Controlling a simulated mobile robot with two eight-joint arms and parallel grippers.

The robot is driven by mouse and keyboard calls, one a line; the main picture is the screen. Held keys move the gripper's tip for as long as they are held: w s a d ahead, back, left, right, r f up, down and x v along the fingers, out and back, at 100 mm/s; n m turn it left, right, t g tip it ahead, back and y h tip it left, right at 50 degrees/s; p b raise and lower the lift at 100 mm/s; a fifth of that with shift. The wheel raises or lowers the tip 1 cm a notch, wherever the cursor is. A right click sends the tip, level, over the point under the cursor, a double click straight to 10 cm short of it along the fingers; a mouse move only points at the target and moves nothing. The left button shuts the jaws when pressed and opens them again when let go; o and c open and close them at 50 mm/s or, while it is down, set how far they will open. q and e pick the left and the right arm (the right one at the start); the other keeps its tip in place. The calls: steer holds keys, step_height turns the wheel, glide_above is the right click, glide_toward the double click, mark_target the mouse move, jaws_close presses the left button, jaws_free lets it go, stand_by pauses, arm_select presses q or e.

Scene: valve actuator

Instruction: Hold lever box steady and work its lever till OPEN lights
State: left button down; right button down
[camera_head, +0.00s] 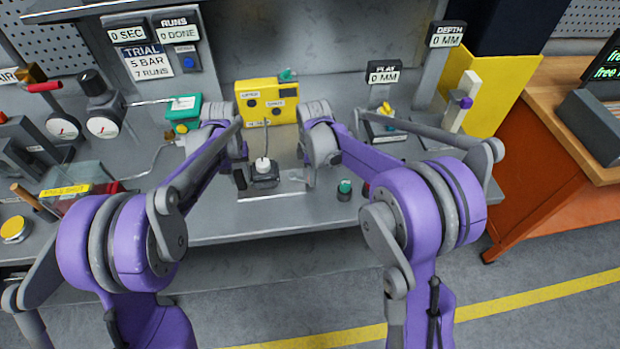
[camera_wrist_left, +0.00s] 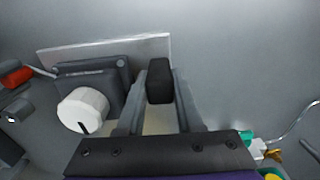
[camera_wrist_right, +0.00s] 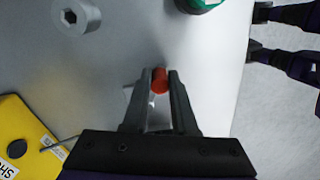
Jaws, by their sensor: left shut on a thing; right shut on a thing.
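The lever box (camera_head: 264,180) is a small dark box with a white knob on a flat plate, on the bench's front. It also shows in the left wrist view (camera_wrist_left: 115,72). My left gripper (camera_head: 239,180) is shut on a black upright block (camera_wrist_left: 159,80) beside the box. My right gripper (camera_wrist_right: 158,85) is shut on a small red knob (camera_wrist_right: 160,80), apparently the lever's end; the rest is mostly hidden. A red knob on a thin rod (camera_wrist_left: 15,77) shows beside the box in the left wrist view. The yellow lamp box (camera_head: 267,90) behind shows no clearly lit lamp.
A green-topped jar (camera_head: 345,187) stands right of my right gripper. A cable runs from the lever box toward the yellow box. Gauges (camera_head: 63,127) and a green unit (camera_head: 183,106) stand to the left. The bench's front edge lies close to the box.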

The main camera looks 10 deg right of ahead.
steer(key=shift+w+d+f+n, duration=0.15)
steer(key=shift+w+n, duration=0.3)
steer(key=shift+n, duration=0.35)
steer(key=shift+w+d+r+n, duration=0.15)
steer(key=shift+w+n, duration=0.25)
steer(key=shift+n, duration=0.4)
steer(key=shift+f, duration=0.1)
steer(key=c, duration=0.7)
jaws_free()
step_height(320, 180, up, 12)
steer(key=shift+s, duration=0.1)
